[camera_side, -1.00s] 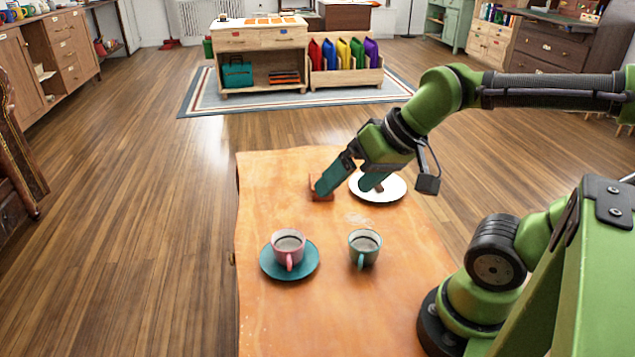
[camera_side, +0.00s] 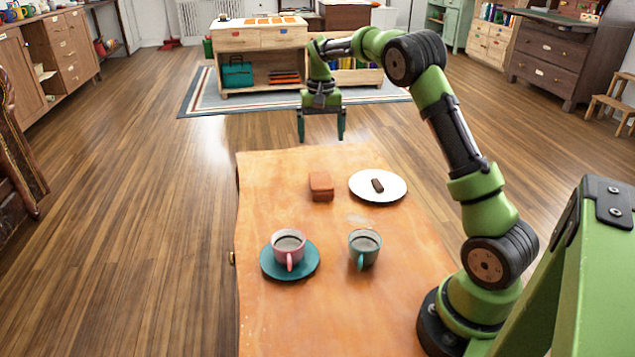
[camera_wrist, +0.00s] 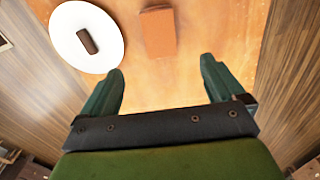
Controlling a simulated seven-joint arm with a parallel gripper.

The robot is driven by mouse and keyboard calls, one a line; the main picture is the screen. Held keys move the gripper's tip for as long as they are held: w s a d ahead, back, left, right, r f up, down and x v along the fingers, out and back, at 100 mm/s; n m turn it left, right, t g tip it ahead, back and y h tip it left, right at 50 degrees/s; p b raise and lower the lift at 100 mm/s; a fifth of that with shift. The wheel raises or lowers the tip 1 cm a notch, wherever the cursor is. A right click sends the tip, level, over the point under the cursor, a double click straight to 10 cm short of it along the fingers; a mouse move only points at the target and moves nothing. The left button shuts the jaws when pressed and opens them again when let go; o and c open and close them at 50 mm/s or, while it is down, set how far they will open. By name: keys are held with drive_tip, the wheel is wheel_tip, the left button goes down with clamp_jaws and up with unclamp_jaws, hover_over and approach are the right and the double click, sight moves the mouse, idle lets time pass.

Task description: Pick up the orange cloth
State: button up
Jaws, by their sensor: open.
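The orange cloth (camera_side: 321,186) lies as a small folded block on the wooden table (camera_side: 300,320), near its far end and left of the white plate. In the wrist view the cloth (camera_wrist: 158,31) is above and between the fingertips, apart from them. My gripper (camera_side: 321,138) is open and empty, raised over the table's far edge with its fingers pointing down. It also shows in the wrist view (camera_wrist: 161,70), with nothing between the teal fingers.
A white plate (camera_side: 363,194) with a dark brown bar (camera_side: 377,185) sits right of the cloth. A pink cup (camera_side: 288,246) on a teal saucer (camera_side: 268,268) and a grey-green cup (camera_side: 364,247) stand nearer the camera. The table's near part is bare.

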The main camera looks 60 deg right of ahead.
drive_tip(key=r, duration=0.2)
hover_over(321, 180)
drive_tip(key=f, duration=1.1)
drive_tip(key=shift+a+f, duration=0.3)
drive_tip(key=shift+f, duration=0.05)
drive_tip(key=shift+d+f, duration=0.15)
drive_tip(key=shift+f, duration=1.3)
drive_tip(key=shift+d+f, duration=0.15)
drive_tip(key=shift+f, duration=1.25)
drive_tip(key=c, duration=1)
drive_tip(key=shift+c, duration=0.2)
drive_tip(key=shift+r, duration=0.1)
